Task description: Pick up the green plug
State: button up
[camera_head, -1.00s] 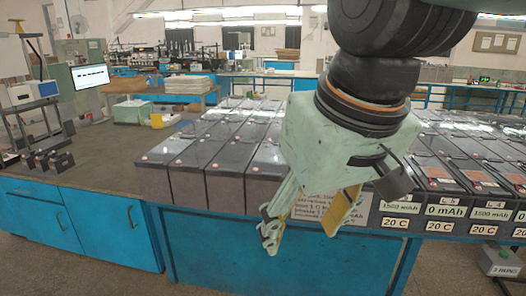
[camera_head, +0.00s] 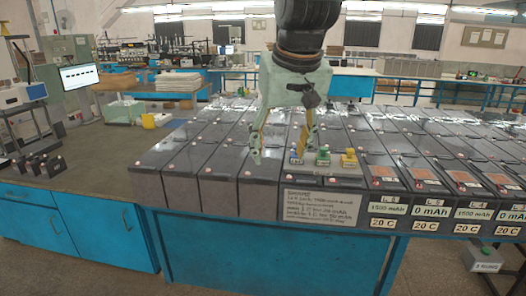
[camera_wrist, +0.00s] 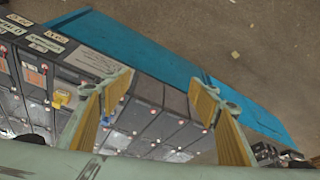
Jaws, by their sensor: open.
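The green plug (camera_head: 323,157) stands on top of the battery rows near their front edge, in the head view. A blue plug (camera_head: 296,155) is left of it and a yellow plug (camera_head: 349,159) is right of it. My gripper (camera_head: 279,156) is open and empty, its fingers pointing down, left of the green plug in the picture. Its right finger overlaps the blue plug in the picture; I cannot tell if they touch. In the wrist view, my gripper (camera_wrist: 160,78) is spread wide and the yellow plug (camera_wrist: 61,98) shows left of it. I cannot make out the green plug there.
Dark batteries (camera_head: 219,183) fill the table top in close rows. A written sign (camera_head: 320,205) and capacity labels (camera_head: 388,209) face the front. A monitor (camera_head: 79,76) stands at left. Bare counter (camera_head: 95,165) lies left of the batteries.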

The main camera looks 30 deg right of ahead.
jog(key=w+d+m+p, duration=0.1)
jog(key=w+d+p, duration=0.2)
jog(key=w+d, duration=0.65)
jog(key=m+h+p, duration=0.1)
jog(key=m+p, duration=0.2)
jog(key=p, duration=0.7)
send_near(324, 150)
jog(key=shift+w+a+f+m+h, duration=0.15)
jog(key=shift+w+f+m+h, duration=0.15)
jog(key=shift+w+f, duration=0.15)
jog(key=shift+p+x, duration=0.3)
jog(key=shift+x, duration=3.95)
jog(key=shift+s+f, duration=0.1)
jog(key=shift+f, duration=0.05)
jog(key=shift+p+x, duration=0.4)
jog(key=shift+x, duration=2.1)
